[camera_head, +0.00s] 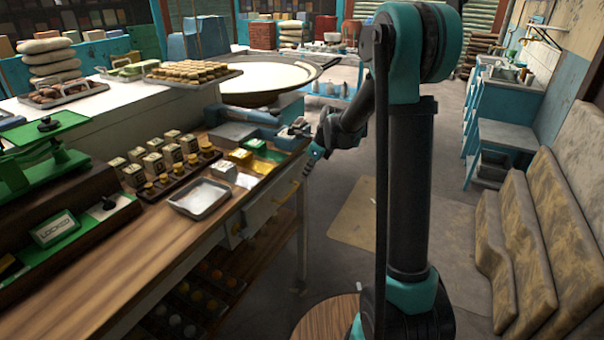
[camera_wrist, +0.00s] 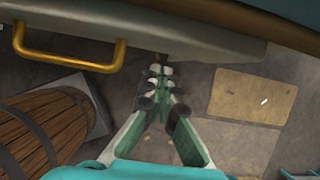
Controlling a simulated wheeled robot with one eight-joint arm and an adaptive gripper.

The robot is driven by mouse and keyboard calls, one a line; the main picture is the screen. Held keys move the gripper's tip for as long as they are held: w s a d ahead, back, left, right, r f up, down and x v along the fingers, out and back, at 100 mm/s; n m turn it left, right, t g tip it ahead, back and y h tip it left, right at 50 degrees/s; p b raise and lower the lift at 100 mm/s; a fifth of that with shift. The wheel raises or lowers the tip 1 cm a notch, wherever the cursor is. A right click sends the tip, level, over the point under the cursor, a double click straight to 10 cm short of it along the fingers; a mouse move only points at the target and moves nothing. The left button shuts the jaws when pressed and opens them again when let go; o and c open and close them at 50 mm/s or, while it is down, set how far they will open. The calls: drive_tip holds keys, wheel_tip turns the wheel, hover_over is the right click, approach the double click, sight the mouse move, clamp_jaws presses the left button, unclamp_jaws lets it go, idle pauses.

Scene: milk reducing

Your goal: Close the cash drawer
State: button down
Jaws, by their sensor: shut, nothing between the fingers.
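The cash drawer (camera_head: 262,212) has a pale front with a yellow handle (camera_head: 288,192) and sits under the wooden counter's edge. I cannot tell how far it stands out. In the wrist view the drawer front (camera_wrist: 190,38) spans the top, with its yellow handle (camera_wrist: 70,62) at upper left. My gripper (camera_head: 311,166) is by the counter's far right corner, to the right of the handle. In the wrist view my gripper's fingertips (camera_wrist: 160,76) are together and empty, just below the drawer front's lower edge in the picture. I cannot tell whether they touch it.
The wooden counter (camera_head: 120,262) holds a metal tray (camera_head: 200,198), small boxes and a green scale (camera_head: 48,150). A large round pan (camera_head: 265,78) stands behind. A wooden barrel (camera_wrist: 42,130) is left of my gripper in the wrist view. Open floor (camera_head: 340,265) lies right of the counter; stacked sacks (camera_head: 530,235) stand farther right.

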drive_tip(key=s+d+f+v, duration=0.1)
drive_tip(key=d+v, duration=0.1)
drive_tip(key=v, duration=0.9)
drive_tip(key=s+d+f+n+h, duration=0.1)
drive_tip(key=s+d+f+n, duration=0.2)
drive_tip(key=s+n, duration=0.5)
drive_tip(key=s+d+f+n+t+h, duration=0.1)
drive_tip(key=s+f+n, duration=0.3)
drive_tip(key=s+n, duration=0.4)
drive_tip(key=s+d+f+n+t+h, duration=0.1)
drive_tip(key=s+d+f+n, duration=0.3)
drive_tip(key=s+n, duration=0.4)
drive_tip(key=s, duration=0.5)
drive_tip(key=shift+d+f+h, duration=0.25)
drive_tip(key=shift+d+h, duration=0.1)
drive_tip(key=shift+h, duration=0.05)
drive_tip(key=shift+a, duration=0.1)
